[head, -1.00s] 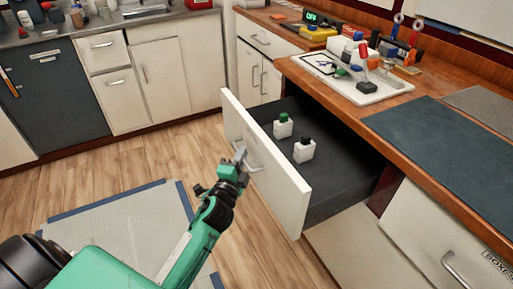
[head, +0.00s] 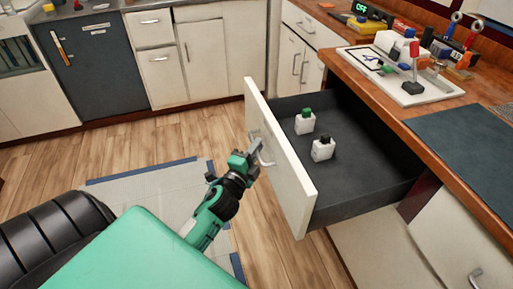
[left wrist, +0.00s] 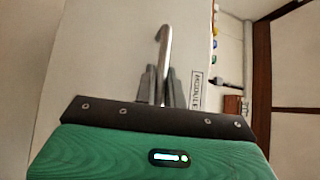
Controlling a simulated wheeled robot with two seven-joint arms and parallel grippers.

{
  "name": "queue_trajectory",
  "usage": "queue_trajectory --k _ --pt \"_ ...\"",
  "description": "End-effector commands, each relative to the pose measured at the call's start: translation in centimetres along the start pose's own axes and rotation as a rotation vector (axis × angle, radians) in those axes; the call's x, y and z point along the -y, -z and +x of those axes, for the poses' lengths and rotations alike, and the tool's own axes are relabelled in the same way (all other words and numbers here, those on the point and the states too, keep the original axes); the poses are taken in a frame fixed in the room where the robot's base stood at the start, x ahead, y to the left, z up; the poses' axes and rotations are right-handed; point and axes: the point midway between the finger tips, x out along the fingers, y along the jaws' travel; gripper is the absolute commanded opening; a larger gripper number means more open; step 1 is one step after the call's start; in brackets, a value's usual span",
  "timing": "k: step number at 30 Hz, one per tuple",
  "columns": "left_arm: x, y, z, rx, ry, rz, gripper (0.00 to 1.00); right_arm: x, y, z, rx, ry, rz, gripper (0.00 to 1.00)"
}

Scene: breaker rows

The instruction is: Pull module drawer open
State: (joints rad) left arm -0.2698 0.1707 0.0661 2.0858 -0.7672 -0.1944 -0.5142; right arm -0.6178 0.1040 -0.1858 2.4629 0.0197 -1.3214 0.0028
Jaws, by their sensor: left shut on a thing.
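The module drawer (head: 292,175) stands well open below the wooden counter, its white front pulled out and its dark inside showing. A white module with a green top (head: 305,123) and one with a black top (head: 322,149) stand upright in it. My left gripper (head: 252,154) is at the drawer's metal handle (head: 267,158), shut on it. In the left wrist view the two grey fingertips (left wrist: 160,88) sit on either side of the handle bar (left wrist: 165,50), against the white front. My right gripper is not in view.
The counter (head: 440,105) holds a white tray (head: 440,90) and several small parts. A closed drawer front (head: 455,235) is at the right. White cabinets (head: 155,60) line the back. A grey floor mat (head: 160,190) with blue edges lies on the wood floor at left.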

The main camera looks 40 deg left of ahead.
Motion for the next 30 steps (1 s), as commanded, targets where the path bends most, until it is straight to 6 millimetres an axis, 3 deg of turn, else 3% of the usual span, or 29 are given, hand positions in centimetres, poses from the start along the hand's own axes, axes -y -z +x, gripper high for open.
queue_trajectory --k 1,4,16,20,30 --pt "-0.1 0.0 0.0 0.000 -0.003 0.000 0.13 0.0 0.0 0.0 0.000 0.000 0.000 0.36" --pt "-0.1 0.0 0.0 0.000 -0.002 0.000 0.32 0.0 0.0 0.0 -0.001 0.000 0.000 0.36" --pt "-0.1 0.0 -0.6 0.000 -0.002 -0.001 0.32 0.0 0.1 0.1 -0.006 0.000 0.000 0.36" --pt "-0.2 0.0 -2.1 0.000 -0.003 -0.001 0.32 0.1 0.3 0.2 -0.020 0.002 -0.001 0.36" --pt "-0.2 0.0 -8.1 0.003 -0.004 -0.002 0.32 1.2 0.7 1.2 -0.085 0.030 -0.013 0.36"
